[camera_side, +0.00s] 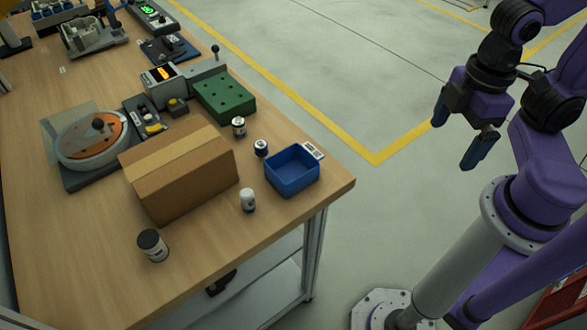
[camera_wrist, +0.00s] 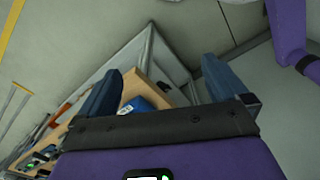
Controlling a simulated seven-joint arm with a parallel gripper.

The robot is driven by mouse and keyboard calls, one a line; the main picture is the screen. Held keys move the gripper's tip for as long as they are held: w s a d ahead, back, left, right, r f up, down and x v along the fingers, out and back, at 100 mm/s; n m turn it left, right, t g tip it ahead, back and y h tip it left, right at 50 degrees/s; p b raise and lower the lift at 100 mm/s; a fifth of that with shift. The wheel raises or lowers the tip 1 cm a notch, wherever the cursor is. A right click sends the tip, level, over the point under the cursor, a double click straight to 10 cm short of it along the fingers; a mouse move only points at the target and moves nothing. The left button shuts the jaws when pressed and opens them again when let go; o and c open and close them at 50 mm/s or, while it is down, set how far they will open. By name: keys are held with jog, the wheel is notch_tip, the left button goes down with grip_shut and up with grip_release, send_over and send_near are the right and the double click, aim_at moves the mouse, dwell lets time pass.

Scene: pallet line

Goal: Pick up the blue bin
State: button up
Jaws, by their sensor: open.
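The blue bin (camera_side: 292,172) is a small open-topped box that looks empty. It stands upright near the right end of the wooden table (camera_side: 75,270) in the side view, with a white label at its back right corner. In the wrist view a blue patch that looks like the bin (camera_wrist: 135,105) shows beyond the left finger, partly hidden. My gripper (camera_side: 460,140) is open and empty. It is in the air to the right of the table, well apart from the bin. The wrist view shows its two blue fingers (camera_wrist: 160,88) spread wide.
A cardboard box (camera_side: 180,175) stands left of the bin. A white-capped jar (camera_side: 248,200), two small cans (camera_side: 261,148) (camera_side: 238,127) and a green block (camera_side: 224,98) are close by. A dark-lidded jar (camera_side: 152,246) stands at the front. The floor between table and gripper is clear.

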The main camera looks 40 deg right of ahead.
jog(key=m+y, duration=1.3)
jog(key=m, duration=1.8)
send_near(312, 151)
jog(key=x, duration=0.7)
jog(key=shift+a+f, duration=0.15)
jog(key=shift+a, duration=0.2)
jog(key=shift+r+x, duration=0.15)
jog(key=shift+x, duration=1.35)
jog(key=shift+r+x, duration=0.2)
jog(key=shift+x, duration=1.3)
jog(key=c, duration=0.8)
jog(key=shift+c, duration=0.2)
